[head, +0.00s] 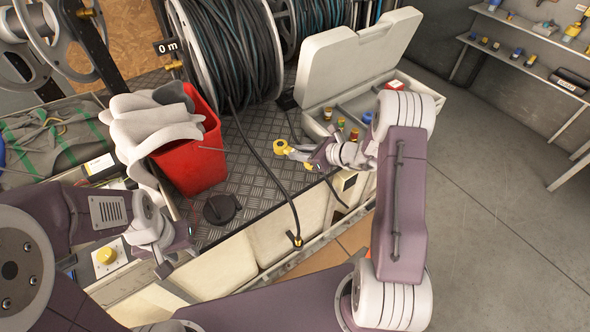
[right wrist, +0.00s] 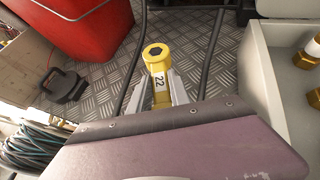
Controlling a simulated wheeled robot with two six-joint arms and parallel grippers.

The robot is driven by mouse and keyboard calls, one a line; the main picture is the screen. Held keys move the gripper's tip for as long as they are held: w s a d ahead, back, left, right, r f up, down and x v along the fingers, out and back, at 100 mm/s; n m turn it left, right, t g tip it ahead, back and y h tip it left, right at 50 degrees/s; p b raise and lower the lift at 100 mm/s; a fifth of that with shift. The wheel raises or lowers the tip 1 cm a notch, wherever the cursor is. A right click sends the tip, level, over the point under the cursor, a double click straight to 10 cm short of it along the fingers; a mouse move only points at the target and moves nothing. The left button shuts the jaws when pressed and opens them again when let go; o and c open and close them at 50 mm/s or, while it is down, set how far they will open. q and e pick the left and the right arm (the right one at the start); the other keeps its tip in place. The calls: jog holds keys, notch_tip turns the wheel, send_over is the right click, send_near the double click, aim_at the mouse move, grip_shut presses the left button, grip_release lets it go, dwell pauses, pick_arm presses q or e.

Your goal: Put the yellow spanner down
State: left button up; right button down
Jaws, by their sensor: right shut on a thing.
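The yellow spanner (head: 281,147) is in my right gripper (head: 312,157), over the checker-plate deck (head: 262,192) in the head view. In the right wrist view the ring end of the spanner (right wrist: 157,58) points away from me, and a white label reading 22 is on its shank. The right gripper (right wrist: 160,92) is shut on the spanner, with a finger on each side. I cannot tell whether the spanner touches the deck. My left gripper (head: 172,262) is low at the left, beside the deck's front edge; its fingers are too unclear to read.
A red bucket (head: 190,150) with a pale cloth stands left on the deck, near a black round cap (head: 221,209). A dark hose (head: 266,165) runs from the reel (head: 232,50) across the deck. An open white case (head: 345,60) holds small fittings at the right.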

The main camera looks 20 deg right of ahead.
aim_at(295, 174)
jog(key=shift+s+a+f, duration=0.75)
jog(key=shift+s+a, duration=0.1)
jog(key=shift+a, duration=0.05)
notch_tip(295, 174, down, 4)
jog(key=shift+f+b, duration=0.1)
jog(key=shift+b, duration=0.35)
jog(key=c, duration=1.2)
grip_release()
